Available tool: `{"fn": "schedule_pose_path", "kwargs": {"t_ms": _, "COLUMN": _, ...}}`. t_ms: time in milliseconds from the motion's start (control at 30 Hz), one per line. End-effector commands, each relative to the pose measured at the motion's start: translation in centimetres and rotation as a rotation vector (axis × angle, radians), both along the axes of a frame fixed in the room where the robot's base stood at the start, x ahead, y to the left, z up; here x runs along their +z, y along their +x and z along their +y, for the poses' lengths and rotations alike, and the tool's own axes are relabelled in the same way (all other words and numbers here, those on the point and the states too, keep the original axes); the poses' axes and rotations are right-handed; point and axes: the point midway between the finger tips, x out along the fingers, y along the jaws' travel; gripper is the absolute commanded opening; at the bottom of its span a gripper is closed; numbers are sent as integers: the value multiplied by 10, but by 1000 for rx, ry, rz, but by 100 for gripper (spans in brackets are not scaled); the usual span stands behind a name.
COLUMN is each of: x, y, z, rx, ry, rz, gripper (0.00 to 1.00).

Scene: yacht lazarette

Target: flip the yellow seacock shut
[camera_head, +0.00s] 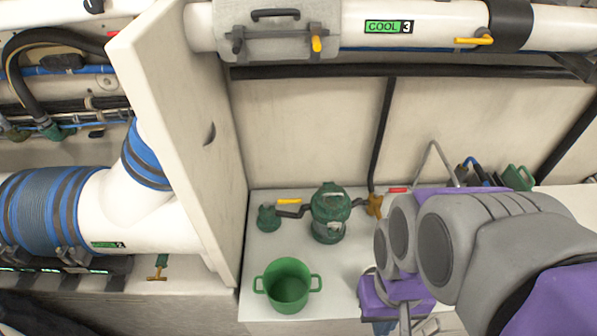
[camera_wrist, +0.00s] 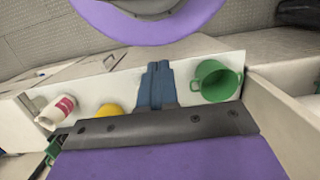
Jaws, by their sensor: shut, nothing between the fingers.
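Several yellow handles show, and I cannot tell for sure which is the seacock. In the head view a yellow handle (camera_head: 289,201) lies level on a dark stem beside a green fitting (camera_head: 268,218), left of a green strainer-like body (camera_head: 330,212). Another yellow lever (camera_head: 474,40) is on the white pipe marked COOL 3. My gripper (camera_wrist: 157,72) shows blue fingers, shut and empty, over the shelf. In the head view my arm hides most of it.
A green two-handled pot (camera_head: 287,285) stands on the white shelf, right of my fingers in the wrist view (camera_wrist: 215,80). A yellow round thing (camera_wrist: 110,111) and a white-and-red cup (camera_wrist: 57,112) are left of them there. A tall white panel (camera_head: 180,130) bounds the shelf's left side.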

Motion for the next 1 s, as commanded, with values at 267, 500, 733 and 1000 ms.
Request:
{"fn": "schedule_pose_path", "kwargs": {"t_ms": 267, "x": 8, "y": 65, "z": 3, "rx": -21, "ry": -18, "rz": -57, "gripper": 0}}
{"fn": "schedule_pose_path", "kwargs": {"t_ms": 500, "x": 3, "y": 166, "z": -5, "rx": -50, "ry": -31, "rz": -150, "gripper": 0}}
{"fn": "schedule_pose_path", "kwargs": {"t_ms": 733, "x": -14, "y": 261, "z": 20, "rx": -50, "ry": -56, "rz": -247, "gripper": 0}}
{"fn": "schedule_pose_path", "kwargs": {"t_ms": 1000, "x": -54, "y": 360, "z": 55, "rx": -34, "ry": -59, "rz": -357, "gripper": 0}}
